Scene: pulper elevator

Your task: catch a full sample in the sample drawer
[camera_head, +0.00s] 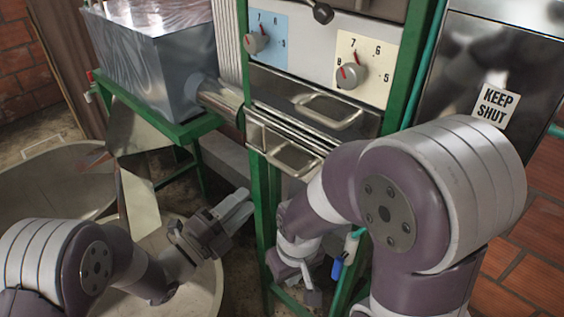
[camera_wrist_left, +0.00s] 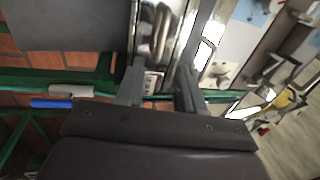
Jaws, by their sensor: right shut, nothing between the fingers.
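In the head view a metal drawer front (camera_head: 290,155) with a loop handle sits low in the green frame. A similar metal front with a handle (camera_head: 328,112) is above it. I cannot tell which is the sample drawer, nor see inside either. My left gripper (camera_head: 240,205) is left of and below the lower front, touching nothing. In the left wrist view its fingers (camera_wrist_left: 158,88) stand apart with nothing between them. My right gripper (camera_head: 311,296) points down below the lower front, shut and empty, partly hidden by my right arm.
Two dials (camera_head: 348,76) are on the panel above. A steel cabinet has a KEEP SHUT label (camera_head: 495,104) at right. A metal hopper (camera_head: 150,40) with a spout stands at left. A round tub (camera_head: 205,285) is below. A blue handle (camera_head: 337,268) hangs near my right gripper.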

